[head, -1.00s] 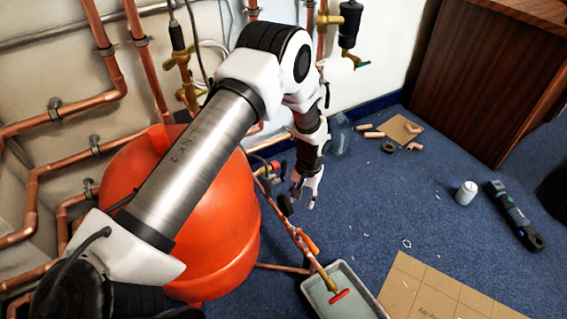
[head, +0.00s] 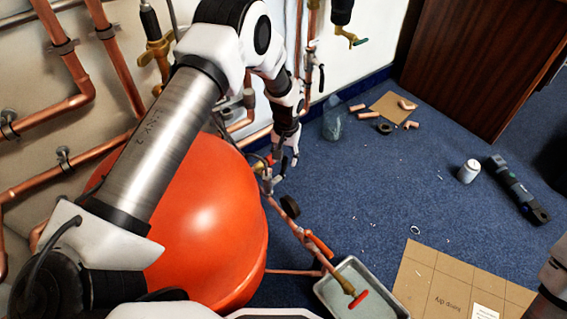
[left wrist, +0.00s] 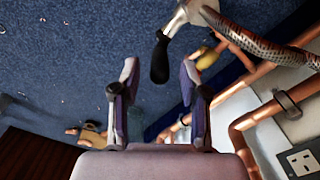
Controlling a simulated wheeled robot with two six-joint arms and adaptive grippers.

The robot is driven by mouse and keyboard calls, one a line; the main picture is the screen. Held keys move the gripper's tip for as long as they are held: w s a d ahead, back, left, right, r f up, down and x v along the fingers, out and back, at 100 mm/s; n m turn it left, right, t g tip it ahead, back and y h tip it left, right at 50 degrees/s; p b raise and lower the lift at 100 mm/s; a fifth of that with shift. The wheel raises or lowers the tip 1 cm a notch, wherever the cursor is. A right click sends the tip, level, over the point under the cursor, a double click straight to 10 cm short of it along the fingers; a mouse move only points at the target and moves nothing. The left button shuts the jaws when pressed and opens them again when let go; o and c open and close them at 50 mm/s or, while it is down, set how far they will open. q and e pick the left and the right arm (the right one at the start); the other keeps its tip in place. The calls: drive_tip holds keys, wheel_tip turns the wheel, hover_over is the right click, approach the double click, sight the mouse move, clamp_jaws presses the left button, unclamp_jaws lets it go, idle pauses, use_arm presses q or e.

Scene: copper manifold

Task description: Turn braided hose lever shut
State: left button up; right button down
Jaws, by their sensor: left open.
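In the left wrist view a black lever (left wrist: 160,60) hangs from a pale metal valve body (left wrist: 182,18). The braided hose (left wrist: 262,38) runs from beside it toward the right edge. My left gripper (left wrist: 158,82) is open and empty, and the lever's free end lies ahead of the gap between its fingertips. I cannot tell whether they touch. In the head view my left gripper (head: 287,163) points down beside the pipework right of the orange vessel. The black lever cannot be made out surely there. My right gripper is not in view.
The orange vessel (head: 215,220) stands under my left arm. A pipe with an orange lever (head: 319,244) and a red handle (head: 358,299) reaches over a grey tray (head: 340,268). A white can (head: 468,171) and cardboard (head: 430,275) lie right. Blue carpet between is mostly clear.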

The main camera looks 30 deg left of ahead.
use_arm(q)
wheel_tip(320, 180, down, 2)
drive_tip(key=shift+f, duration=0.1)
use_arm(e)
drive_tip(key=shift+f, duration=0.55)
use_arm(q)
clamp_jaws()
drive_tip(key=shift+a, duration=0.1)
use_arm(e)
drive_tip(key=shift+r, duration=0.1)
